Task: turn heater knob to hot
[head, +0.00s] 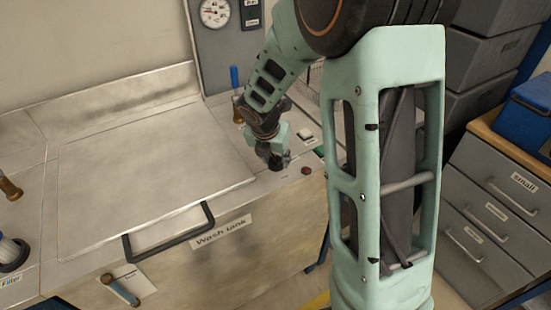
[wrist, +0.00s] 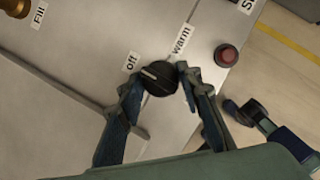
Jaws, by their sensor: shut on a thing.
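The heater knob (wrist: 160,79) is round and black with a pale pointer line. It sits on the metal panel in the wrist view, beside the labels "off" (wrist: 132,61) and "warm" (wrist: 181,39). Its pointer line points to the upper left, toward the "off" side. No "hot" label is readable. My gripper (wrist: 159,80) is shut on the knob, one finger on each side. In the head view my gripper (head: 277,159) reaches down at the right end of the bench top, and the knob is mostly hidden there.
A red button (wrist: 226,55) sits right of the knob; it also shows in the head view (head: 305,171). The wash tank lid (head: 150,165) with its black handle (head: 170,236) lies left of my gripper. A blue-handled valve (head: 235,90) stands behind. Grey drawers (head: 500,190) stand right.

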